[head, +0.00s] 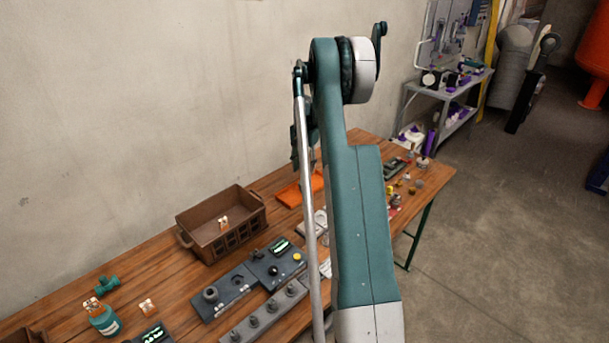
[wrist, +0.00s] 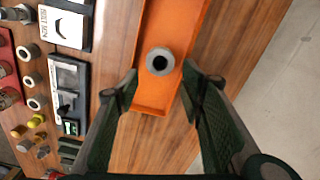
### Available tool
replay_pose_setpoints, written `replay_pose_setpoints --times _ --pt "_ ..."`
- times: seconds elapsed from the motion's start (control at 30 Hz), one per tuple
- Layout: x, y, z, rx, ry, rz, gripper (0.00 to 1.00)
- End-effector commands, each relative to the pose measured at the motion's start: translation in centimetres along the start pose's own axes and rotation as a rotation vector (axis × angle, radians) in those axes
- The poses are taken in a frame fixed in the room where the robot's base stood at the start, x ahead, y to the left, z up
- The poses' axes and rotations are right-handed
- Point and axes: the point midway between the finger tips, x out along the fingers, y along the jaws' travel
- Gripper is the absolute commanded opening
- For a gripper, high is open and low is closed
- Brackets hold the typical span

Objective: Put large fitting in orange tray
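The orange tray (wrist: 202,22) lies on the wooden table under my gripper; in the head view the tray (head: 288,195) is partly hidden by my arm. A grey round fitting (wrist: 160,73) with a dark bore, seemingly the large fitting, appears to stand in the tray, seen end-on. My gripper (wrist: 160,82) is open above the tray, its fingers spread to either side of the fitting. Gaps show between both fingertips and the fitting. In the head view the fitting cannot be made out behind my arm.
A brown crate (head: 188,236) holding a small part stands left of the tray. Control boxes (head: 222,297) lie in front. In the wrist view, several smaller fittings (wrist: 32,80), a black device (wrist: 68,80) and a labelled box (wrist: 66,24) lie to the left. Bare table lies right of the tray.

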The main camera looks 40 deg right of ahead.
Motion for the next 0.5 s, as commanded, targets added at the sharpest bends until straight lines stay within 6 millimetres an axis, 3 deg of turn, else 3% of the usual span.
replay_pose_setpoints --times 0.2,0.5 --pt "-2.4 0.0 0.0 0.000 0.000 0.000 0.39" --pt "-3.2 0.0 0.0 0.000 0.000 0.000 0.39"
